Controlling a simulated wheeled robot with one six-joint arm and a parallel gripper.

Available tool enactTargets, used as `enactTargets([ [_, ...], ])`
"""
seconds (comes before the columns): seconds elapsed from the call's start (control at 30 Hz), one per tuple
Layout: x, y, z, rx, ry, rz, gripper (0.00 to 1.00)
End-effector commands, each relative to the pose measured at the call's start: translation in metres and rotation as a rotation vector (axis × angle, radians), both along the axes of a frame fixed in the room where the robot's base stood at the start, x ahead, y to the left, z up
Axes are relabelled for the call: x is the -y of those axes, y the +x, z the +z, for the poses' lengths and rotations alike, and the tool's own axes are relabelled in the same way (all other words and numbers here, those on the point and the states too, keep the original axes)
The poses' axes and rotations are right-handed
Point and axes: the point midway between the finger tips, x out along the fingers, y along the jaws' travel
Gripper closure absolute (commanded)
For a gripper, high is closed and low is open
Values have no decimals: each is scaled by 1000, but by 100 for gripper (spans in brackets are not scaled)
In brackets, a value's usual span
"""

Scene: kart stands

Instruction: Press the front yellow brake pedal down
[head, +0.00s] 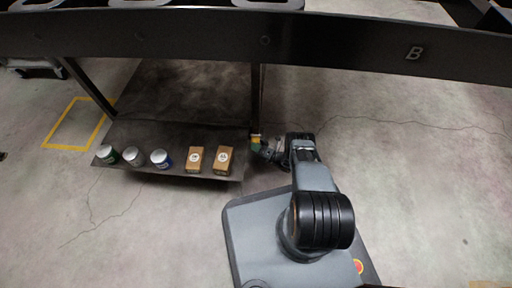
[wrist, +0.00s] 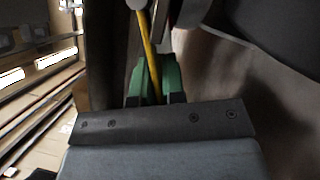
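A thin yellow bar (wrist: 149,55), which looks like part of the yellow brake pedal, runs down the upper middle of the wrist view. A small yellow patch (head: 255,137) shows at the stand's leg in the head view. My gripper (head: 261,147) is low beside that leg, right of the shelf. Its green fingers (wrist: 157,76) lie close around or behind the yellow bar. I cannot tell whether they touch it or how far apart they are. Most of the pedal is hidden by the gripper and the stand.
A dark beam marked B (head: 350,45) crosses above my arm. The lower shelf (head: 135,130) holds several cans (head: 131,157) and two brown boxes (head: 223,160). Concrete floor (head: 430,190) is free on the right. A yellow floor outline (head: 72,147) lies left.

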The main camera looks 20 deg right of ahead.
Motion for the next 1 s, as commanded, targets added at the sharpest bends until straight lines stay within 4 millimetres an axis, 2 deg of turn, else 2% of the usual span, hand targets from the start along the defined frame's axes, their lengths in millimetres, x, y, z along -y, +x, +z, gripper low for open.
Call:
enactTargets([
  [0.03,0,0,0,-1,0,1,85],
  [0.2,-1,0,0,-1,0,2,69],
  [0.43,0,0,0,0,-1,2,69],
  [0.57,7,-5,0,-1,-1,1,69],
  [1.0,70,-60,-14,-2,-1,-4,69],
])
